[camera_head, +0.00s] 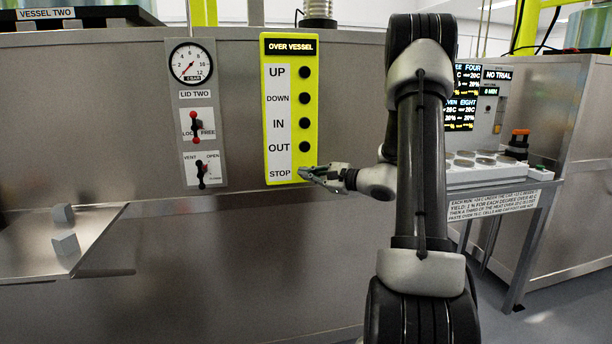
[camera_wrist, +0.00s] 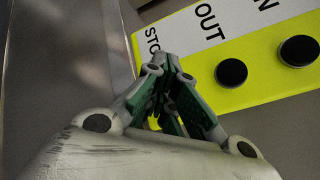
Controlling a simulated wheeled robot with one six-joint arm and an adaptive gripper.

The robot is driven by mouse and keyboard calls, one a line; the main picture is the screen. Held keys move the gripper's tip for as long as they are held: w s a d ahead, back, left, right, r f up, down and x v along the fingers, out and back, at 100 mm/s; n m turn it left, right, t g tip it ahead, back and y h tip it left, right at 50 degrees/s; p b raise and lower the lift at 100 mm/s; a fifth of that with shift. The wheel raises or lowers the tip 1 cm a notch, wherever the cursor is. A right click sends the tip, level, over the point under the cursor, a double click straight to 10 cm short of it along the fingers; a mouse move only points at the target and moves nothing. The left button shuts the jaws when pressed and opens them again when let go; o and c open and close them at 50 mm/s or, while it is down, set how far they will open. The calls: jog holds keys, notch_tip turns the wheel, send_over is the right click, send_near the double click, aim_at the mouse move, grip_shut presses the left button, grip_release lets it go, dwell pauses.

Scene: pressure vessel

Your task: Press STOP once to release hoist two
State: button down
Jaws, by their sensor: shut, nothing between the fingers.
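The yellow hoist panel (camera_head: 290,110) is on the steel wall, with a display reading OVER VESSEL and rows UP, DOWN, IN, OUT and STOP. The STOP label (camera_head: 280,173) is at its lower end. My gripper (camera_head: 304,172) is shut and empty, with its fingertips at the STOP row and covering the STOP button's place. In the wrist view my gripper (camera_wrist: 170,82) points at the panel (camera_wrist: 262,85) beside the STOP label (camera_wrist: 153,40). The STOP button is hidden behind the fingers. I cannot tell whether the fingertips touch it. The OUT button (camera_wrist: 231,73) is in clear view.
Left of the panel is a grey plate with a gauge (camera_head: 192,65), a LOCK/FREE lever (camera_head: 195,126) and a VENT/OPEN lever (camera_head: 201,170). A steel tray (camera_head: 40,258) with grey blocks is at lower left. A bench (camera_head: 490,178) with displays stands right of my arm.

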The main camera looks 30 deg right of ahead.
jog(key=shift+s+a, duration=0.2)
jog(key=shift+s, duration=0.45)
jog(key=shift+s+a, duration=0.25)
jog(key=shift+s, duration=0.55)
jog(key=shift+s+a, duration=0.2)
jog(key=shift+s, duration=0.6)
jog(key=shift+s+a, duration=0.25)
jog(key=shift+s, duration=0.55)
